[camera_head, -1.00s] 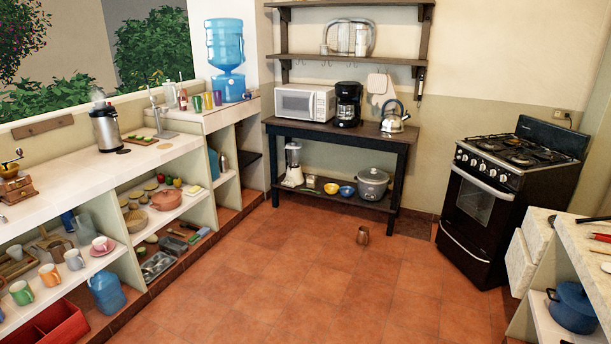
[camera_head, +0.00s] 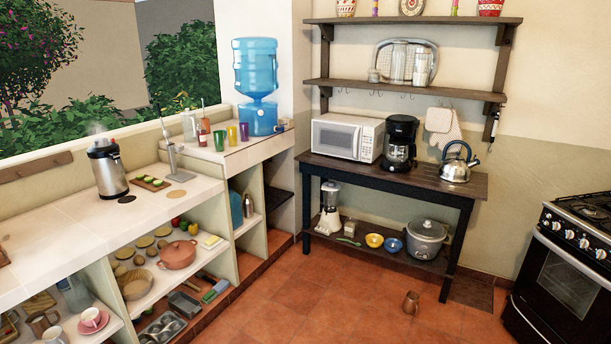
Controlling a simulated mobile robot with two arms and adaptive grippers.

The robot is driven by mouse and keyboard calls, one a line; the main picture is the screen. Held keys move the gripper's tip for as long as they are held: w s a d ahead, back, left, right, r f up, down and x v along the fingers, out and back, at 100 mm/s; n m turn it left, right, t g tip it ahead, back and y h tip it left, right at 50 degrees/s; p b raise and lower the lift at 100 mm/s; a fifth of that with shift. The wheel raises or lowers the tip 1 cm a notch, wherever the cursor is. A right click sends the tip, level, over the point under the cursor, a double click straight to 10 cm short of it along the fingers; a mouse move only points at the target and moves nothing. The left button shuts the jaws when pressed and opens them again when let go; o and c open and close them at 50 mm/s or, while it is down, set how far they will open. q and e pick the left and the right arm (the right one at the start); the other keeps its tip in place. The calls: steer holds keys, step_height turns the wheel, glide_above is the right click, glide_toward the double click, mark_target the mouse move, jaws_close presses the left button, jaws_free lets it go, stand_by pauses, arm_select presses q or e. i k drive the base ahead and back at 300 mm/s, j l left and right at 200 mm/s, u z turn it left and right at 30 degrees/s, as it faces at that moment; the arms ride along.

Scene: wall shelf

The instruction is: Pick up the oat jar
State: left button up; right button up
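Two tall clear jars, the left one (camera_head: 399,62) and the right one (camera_head: 421,68), stand side by side on the lower board of the wall shelf (camera_head: 410,88). A shorter, small jar (camera_head: 374,75) stands left of them. I cannot tell which of these is the oat jar, as contents and labels are too small to read. A silvery oval tray (camera_head: 387,48) leans on the wall behind them. Neither of my grippers is in view.
Below the shelf, a dark table (camera_head: 425,179) holds a microwave (camera_head: 347,137), a coffee maker (camera_head: 400,142) and a kettle (camera_head: 457,164). A stove (camera_head: 570,268) stands at right. A brown mug (camera_head: 411,302) is on the otherwise clear floor ahead. A counter runs along the left.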

mark_target(350, 224)
steer(key=i, duration=2.55)
